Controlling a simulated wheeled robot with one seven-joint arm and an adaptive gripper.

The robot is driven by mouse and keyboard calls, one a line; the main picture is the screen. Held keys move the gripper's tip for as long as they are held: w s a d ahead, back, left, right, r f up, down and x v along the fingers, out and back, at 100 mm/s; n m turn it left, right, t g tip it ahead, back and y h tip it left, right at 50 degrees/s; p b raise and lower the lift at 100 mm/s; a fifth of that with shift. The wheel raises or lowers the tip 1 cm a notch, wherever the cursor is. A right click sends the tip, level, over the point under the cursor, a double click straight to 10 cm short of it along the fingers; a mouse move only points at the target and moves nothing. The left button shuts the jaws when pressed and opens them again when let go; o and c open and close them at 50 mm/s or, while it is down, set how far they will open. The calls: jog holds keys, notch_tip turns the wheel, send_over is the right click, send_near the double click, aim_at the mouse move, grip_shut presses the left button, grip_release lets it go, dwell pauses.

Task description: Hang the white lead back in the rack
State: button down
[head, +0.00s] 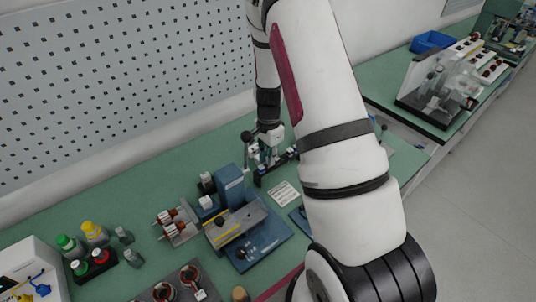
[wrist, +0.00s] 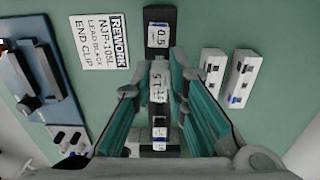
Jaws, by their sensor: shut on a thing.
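In the wrist view, my gripper (wrist: 157,80) points at a dark upright strip, which looks like the rack (wrist: 160,18). Its teal fingers stand on either side of a white labelled piece and are shut on it. I take this piece as the white lead (wrist: 158,73), though its shape is mostly hidden. Another white label shows above it on the strip, and more small white pieces show below. In the head view, my gripper (head: 266,148) is low over the bench at the dark rack (head: 275,170). Whether the lead touches the rack, I cannot tell.
A REWORK card (wrist: 106,40) lies left of the strip, beside a blue fixture (wrist: 38,70). Two white blocks (wrist: 213,72) stand to the right. In the head view, a blue machine (head: 240,225) and bottles (head: 95,232) occupy the left bench. A perforated panel (head: 120,80) stands behind.

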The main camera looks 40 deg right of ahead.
jog(key=shift+f, duration=0.1)
dwell(0.3)
jog(key=shift+f+b, duration=0.35)
jog(key=shift+f, duration=0.5)
jog(key=c, duration=1.5)
grip_release()
jog(key=shift+r, duration=0.15)
notch_tip(320, 180, up, 12)
jog(key=shift+f, duration=0.1)
